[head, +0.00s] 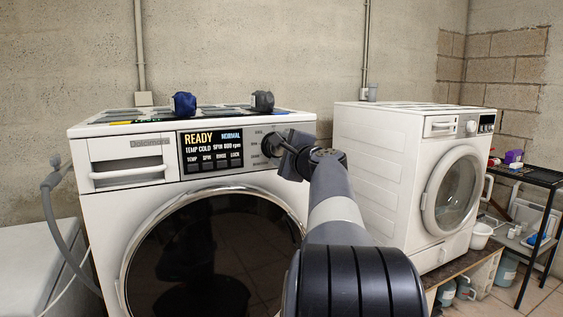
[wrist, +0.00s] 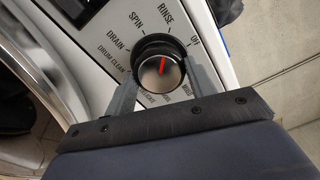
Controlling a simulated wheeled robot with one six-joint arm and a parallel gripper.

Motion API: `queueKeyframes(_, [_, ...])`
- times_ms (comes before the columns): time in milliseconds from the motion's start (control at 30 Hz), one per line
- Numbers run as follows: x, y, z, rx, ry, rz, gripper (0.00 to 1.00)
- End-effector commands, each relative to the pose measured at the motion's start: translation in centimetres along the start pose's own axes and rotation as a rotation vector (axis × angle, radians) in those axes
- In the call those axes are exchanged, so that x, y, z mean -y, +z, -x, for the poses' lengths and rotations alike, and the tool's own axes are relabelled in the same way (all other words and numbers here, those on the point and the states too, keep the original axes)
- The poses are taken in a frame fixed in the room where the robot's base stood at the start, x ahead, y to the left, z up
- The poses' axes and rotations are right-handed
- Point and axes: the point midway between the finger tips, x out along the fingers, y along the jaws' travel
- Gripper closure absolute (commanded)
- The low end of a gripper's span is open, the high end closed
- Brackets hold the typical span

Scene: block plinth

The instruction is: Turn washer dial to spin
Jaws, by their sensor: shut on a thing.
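The washer dial (wrist: 160,70) is a round dark knob with a silver face and a red pointer. In the wrist view the pointer points up, roughly at RINSE, with SPIN to its left and OFF to its right. My gripper (wrist: 163,78) is shut on the dial, one finger on each side. In the head view my gripper (head: 290,154) is at the right of the white washer's (head: 100,220) control panel and hides most of the dial. The washer's display (head: 210,151) reads READY, NORMAL, TEMP COLD.
A dark blue bundle (head: 184,104) and a grey one (head: 262,101) sit on the washer top. A second white machine (head: 385,190) stands to the right. A dark metal shelf (head: 530,177) is at the far right. A grey hose (head: 58,225) hangs at left.

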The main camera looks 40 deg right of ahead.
Motion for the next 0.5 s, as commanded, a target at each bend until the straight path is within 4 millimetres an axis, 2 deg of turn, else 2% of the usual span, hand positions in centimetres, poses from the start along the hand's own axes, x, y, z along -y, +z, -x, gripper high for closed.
queueKeyframes(33, [-0.49, -0.14, -0.01, 0.001, -0.001, 0.046, 0.71])
queueKeyframes(500, [-0.32, -0.09, -0.03, 0.001, 0.001, 0.439, 0.71])
